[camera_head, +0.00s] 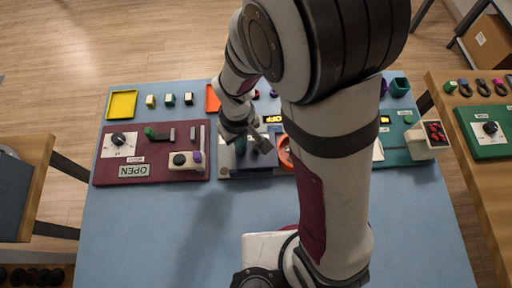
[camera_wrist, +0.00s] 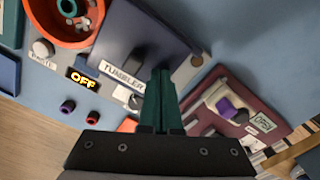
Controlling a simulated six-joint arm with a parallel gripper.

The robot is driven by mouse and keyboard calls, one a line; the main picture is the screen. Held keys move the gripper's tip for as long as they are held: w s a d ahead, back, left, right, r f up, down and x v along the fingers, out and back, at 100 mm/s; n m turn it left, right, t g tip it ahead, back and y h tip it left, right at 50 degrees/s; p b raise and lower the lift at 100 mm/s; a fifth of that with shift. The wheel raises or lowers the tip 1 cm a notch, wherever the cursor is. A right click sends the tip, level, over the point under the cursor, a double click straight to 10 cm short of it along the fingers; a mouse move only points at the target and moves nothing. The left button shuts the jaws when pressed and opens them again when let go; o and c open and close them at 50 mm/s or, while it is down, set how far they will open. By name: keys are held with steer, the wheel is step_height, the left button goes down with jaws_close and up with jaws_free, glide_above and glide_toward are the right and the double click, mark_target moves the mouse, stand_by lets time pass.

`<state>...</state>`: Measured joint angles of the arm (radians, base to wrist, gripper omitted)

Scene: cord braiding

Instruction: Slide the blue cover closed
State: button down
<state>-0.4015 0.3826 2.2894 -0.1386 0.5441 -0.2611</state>
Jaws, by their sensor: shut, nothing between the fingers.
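A "TUMBLER" label (camera_wrist: 123,76) is by the cover's edge. My gripper (camera_wrist: 160,72) has its green fingers shut together, empty, with the tips over the cover near that edge. I cannot tell whether they touch it. In the head view the cover (camera_head: 256,162) is under my gripper (camera_head: 264,146), and the bowl (camera_head: 285,157) is partly hidden by my arm.
An "OFF" display (camera_wrist: 83,79) and knobs are near the bowl. A maroon panel (camera_head: 110,173) with a dial and levers is on the left, a green panel (camera_head: 405,155) on the right. A yellow tray (camera_head: 121,104) stands behind. The front left of the blue table (camera_head: 140,235) is clear.

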steer(key=shift+d, duration=0.1)
stand_by(0.5)
steer(key=shift+d, duration=5.7)
steer(key=shift+a, duration=0.15)
steer(key=shift+a, duration=0.5)
step_height(320, 180, up, 11)
